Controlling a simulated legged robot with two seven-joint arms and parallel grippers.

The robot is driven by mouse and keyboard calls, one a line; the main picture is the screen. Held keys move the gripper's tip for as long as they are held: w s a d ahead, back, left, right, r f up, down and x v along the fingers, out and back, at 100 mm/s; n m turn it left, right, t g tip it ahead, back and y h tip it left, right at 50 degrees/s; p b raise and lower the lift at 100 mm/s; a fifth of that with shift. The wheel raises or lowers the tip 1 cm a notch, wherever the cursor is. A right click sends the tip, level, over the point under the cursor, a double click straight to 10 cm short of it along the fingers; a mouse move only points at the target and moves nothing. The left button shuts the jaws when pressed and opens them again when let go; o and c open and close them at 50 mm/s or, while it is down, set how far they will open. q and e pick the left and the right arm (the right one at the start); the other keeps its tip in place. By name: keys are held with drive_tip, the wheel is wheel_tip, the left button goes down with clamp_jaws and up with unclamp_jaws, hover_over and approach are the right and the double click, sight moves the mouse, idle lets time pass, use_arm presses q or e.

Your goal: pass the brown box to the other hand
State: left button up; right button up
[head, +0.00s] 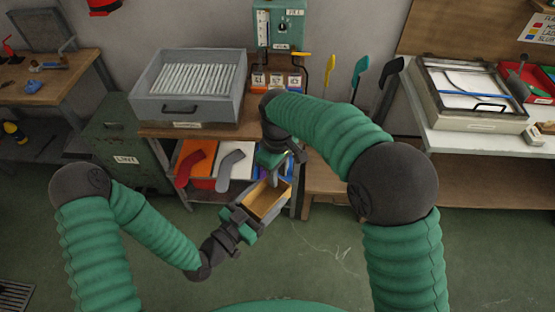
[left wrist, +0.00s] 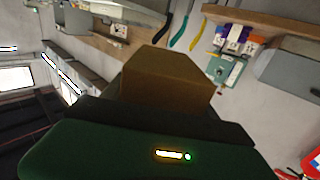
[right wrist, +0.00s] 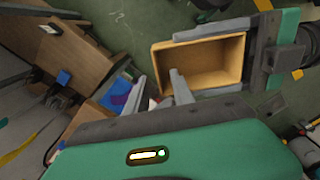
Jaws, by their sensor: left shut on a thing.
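The brown box (head: 265,203) is an open-topped, empty box held in the air in front of the workbench, its opening facing up. My left gripper (head: 247,220) is shut on it, with fingers along two opposite sides, as the right wrist view shows. The box (right wrist: 205,62) shows its inside there; in the left wrist view (left wrist: 168,75) its outer side appears. My right gripper (head: 275,172) is above the box's far end, pointing down. Its two fingers (right wrist: 160,92) are apart, with one overlapping the box's end corner and one outside it. I cannot tell whether they touch the box.
A grey tray of white rods (head: 190,85) stands on the workbench behind. Below are bins with red and grey sock shapes (head: 230,165). A green cabinet (head: 125,150) is at left, and a white bench (head: 480,140) at right. The floor below is clear.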

use_arm(q)
drive_tip(key=shift+a, duration=0.1)
use_arm(e)
wheel_tip(320, 180, down, 3)
drive_tip(key=shift+a+f, duration=0.1)
drive_tip(key=shift+f, duration=0.05)
clamp_jaws()
use_arm(q)
drive_tip(key=o, duration=1.4)
drive_tip(key=shift+f, duration=0.1)
